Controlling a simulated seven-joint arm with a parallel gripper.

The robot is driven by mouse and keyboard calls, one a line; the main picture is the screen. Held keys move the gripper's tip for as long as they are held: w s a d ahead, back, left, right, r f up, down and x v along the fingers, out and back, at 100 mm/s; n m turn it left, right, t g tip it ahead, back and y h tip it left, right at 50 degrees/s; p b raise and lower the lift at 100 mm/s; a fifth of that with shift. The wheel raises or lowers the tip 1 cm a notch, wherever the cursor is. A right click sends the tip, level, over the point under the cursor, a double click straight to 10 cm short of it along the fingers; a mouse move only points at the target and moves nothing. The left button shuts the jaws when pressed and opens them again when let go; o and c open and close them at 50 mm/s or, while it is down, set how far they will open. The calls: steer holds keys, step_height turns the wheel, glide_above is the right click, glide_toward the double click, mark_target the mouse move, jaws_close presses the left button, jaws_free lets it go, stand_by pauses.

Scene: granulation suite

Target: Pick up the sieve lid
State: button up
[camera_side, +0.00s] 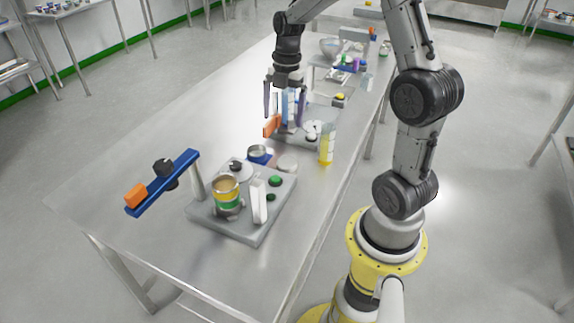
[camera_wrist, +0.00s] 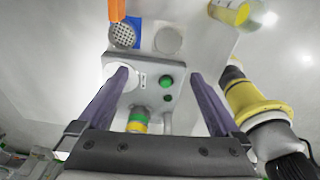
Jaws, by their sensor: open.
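The sieve lid looks to be the flat round grey disc (camera_side: 288,162) on the table, behind the grey apparatus base and beside the small sieve (camera_side: 258,153). In the wrist view the disc (camera_wrist: 168,40) lies on a pale patch, right of the perforated sieve (camera_wrist: 123,34) on its blue square. My gripper (camera_side: 285,112) is open, pointing down above the table, farther along it than the disc. In the wrist view its two dark fingers (camera_wrist: 160,73) are spread wide with nothing held between them. The disc shows beyond the fingertips, unobstructed.
A grey base (camera_side: 232,228) holds a green-and-yellow container (camera_side: 227,195) and a white upright block (camera_side: 260,201). A blue beam (camera_side: 163,180) with an orange block stands left. A yellow-filled cylinder (camera_side: 327,147) stands right of the disc. An orange piece (camera_side: 271,125) is near my gripper.

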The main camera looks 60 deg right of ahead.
step_height(320, 180, down, 2)
steer(key=s+d, duration=0.1)
glide_above(287, 162)
steer(key=shift+m, duration=0.3)
steer(key=f, duration=0.7)
steer(key=shift+w+d+f, duration=0.1)
steer(key=shift+d+f, duration=0.2)
steer(key=shift+a+f, duration=0.15)
steer(key=shift+f, duration=2.65)
steer(key=c, duration=1.4)
steer(key=shift+r, duration=0.2)
